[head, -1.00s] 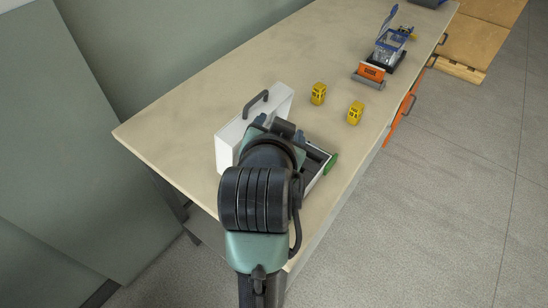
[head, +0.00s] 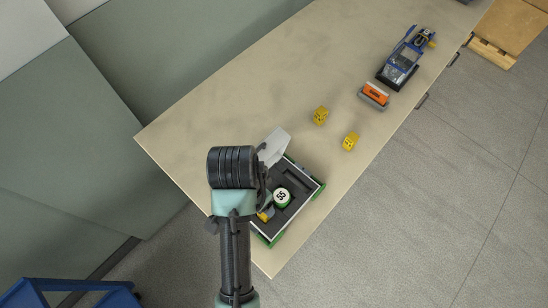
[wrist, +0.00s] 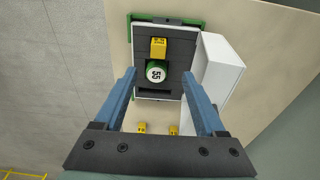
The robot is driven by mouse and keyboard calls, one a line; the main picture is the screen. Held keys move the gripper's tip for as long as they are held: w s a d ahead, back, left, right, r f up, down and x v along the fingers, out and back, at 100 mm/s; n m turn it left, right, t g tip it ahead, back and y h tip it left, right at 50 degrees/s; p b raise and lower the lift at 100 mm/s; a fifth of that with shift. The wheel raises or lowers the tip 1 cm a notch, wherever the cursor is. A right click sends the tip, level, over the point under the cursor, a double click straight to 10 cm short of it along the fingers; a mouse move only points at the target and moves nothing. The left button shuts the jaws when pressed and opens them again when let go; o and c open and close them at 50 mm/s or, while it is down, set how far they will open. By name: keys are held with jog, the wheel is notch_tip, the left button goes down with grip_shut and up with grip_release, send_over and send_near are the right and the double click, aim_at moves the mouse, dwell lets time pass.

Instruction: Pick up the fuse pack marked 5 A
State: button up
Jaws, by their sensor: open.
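Several small yellow packs are in view, and I cannot read which is marked 5 A. Two stand on the bench, a left one (head: 320,115) and a right one (head: 350,141); they also show between my fingers low in the wrist view. A third yellow pack (wrist: 158,47) with dark marks sits in the open case (wrist: 180,92). A round white and green piece marked 55 (wrist: 156,72) lies beside it in the dark insert; it also shows in the head view (head: 282,197). My gripper (wrist: 159,74) is open and empty above the case. In the head view my arm hides its fingers.
The white case lid (head: 273,147) stands raised beside the tray. Farther along the bench (head: 250,80) are an orange-labelled block (head: 374,95) and a blue-framed device (head: 402,62). A blue object (head: 70,293) stands at lower left.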

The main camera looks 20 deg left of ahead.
aim_at(263, 214)
jog(key=f, duration=0.7)
jog(key=shift+d+f+p, duration=0.2)
jog(key=shift+f+p, duration=0.1)
jog(key=shift+p, duration=0.05)
jog(key=f, duration=0.2)
jog(key=w+f+p, duration=0.1)
jog(key=shift+d+f, duration=0.2)
jog(key=shift+f, duration=0.7)
grip_shut()
